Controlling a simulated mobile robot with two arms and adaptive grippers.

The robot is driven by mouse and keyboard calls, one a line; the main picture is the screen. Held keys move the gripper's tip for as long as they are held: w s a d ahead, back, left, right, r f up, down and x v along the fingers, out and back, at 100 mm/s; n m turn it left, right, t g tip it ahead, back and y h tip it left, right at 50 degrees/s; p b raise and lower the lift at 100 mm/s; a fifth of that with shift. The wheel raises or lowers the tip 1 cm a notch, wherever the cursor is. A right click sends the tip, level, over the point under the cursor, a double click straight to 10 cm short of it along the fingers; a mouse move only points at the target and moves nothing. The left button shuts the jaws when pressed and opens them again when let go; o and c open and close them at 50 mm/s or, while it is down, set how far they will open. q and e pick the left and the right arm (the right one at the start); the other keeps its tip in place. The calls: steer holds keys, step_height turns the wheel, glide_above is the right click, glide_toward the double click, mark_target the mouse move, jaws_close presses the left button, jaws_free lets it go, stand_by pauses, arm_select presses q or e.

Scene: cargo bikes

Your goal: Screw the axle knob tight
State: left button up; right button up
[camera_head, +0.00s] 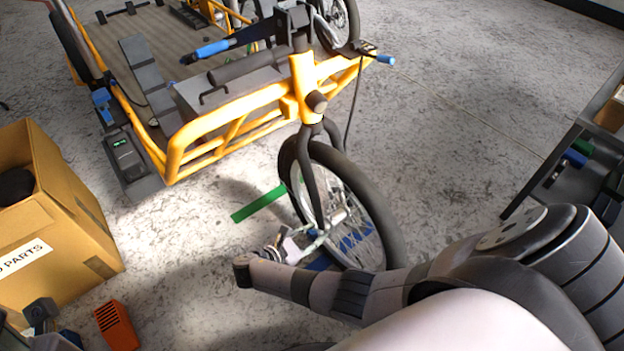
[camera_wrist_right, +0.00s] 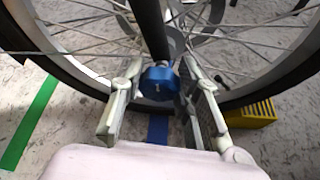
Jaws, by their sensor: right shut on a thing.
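The blue axle knob (camera_wrist_right: 160,82) sits at the hub end of the front wheel, at the lower end of a dark fork leg in the right wrist view. My right gripper (camera_wrist_right: 162,84) is shut on the knob, with one pale finger on each side of it. In the head view my right gripper (camera_head: 308,240) reaches the hub from the lower left of the front wheel (camera_head: 378,200). The knob is too small and covered to make out clearly there. My left gripper is in neither view.
The yellow cargo bike frame (camera_head: 225,116) stands behind the wheel. A cardboard parts box (camera_head: 75,225) and an orange block (camera_head: 115,325) are at left. A green floor strip (camera_head: 258,204) lies beside the wheel. A dark shelf (camera_head: 575,140) stands at right, with bare floor before it.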

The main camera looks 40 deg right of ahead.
stand_by(0.3)
steer(key=o, duration=1.2)
steer(key=v, duration=0.7)
steer(key=shift+s+a+r, duration=0.1)
steer(key=shift+a, duration=0.1)
